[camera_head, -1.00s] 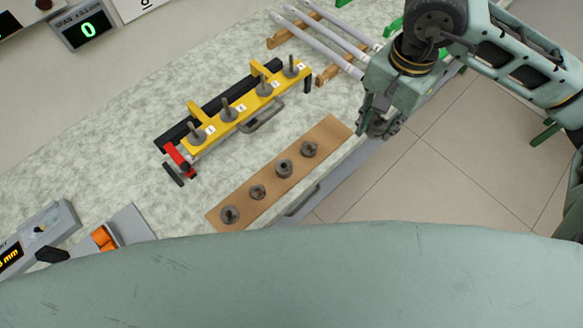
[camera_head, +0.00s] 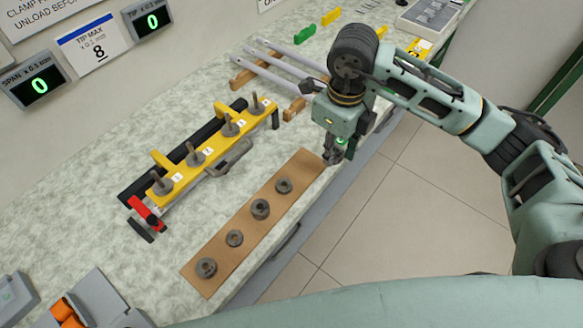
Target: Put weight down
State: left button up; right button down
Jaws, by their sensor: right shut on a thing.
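My right gripper (camera_head: 334,154) is at the far end of the brown strip (camera_head: 296,170), by the bench's front edge. It is shut on a small grey thing, probably a weight, mostly hidden by the fingers. Several round grey weights stand in a row on the strip: one nearest the gripper (camera_head: 284,186), a taller one (camera_head: 260,209), a small one (camera_head: 235,238) and one at the near end (camera_head: 206,267). I cannot tell whether the held thing touches the strip. My left gripper is not in view.
A yellow rack (camera_head: 206,152) with several grey pegged pieces and a red clamp (camera_head: 146,213) stands left of the strip. Pale rods (camera_head: 292,62) lie on wooden supports behind. Displays (camera_head: 38,84) reading 0 stand at upper left. Speckled bench is clear between rack and strip.

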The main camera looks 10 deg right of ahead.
jog(key=p, duration=0.1)
send_over(304, 166)
notch_tip(304, 166, down, 4)
jog(key=shift+f, duration=0.1)
notch_tip(304, 166, down, 4)
jog(key=shift+r+p, duration=0.15)
jog(key=shift+p, duration=0.55)
jog(key=shift+f, duration=0.25)
jog(key=shift+f, duration=0.1)
jog(key=shift+f+b, duration=0.15)
jog(key=shift+b, duration=0.15)
jog(key=c, duration=1.4)
grip_release()
jog(key=shift+c, duration=0.2)
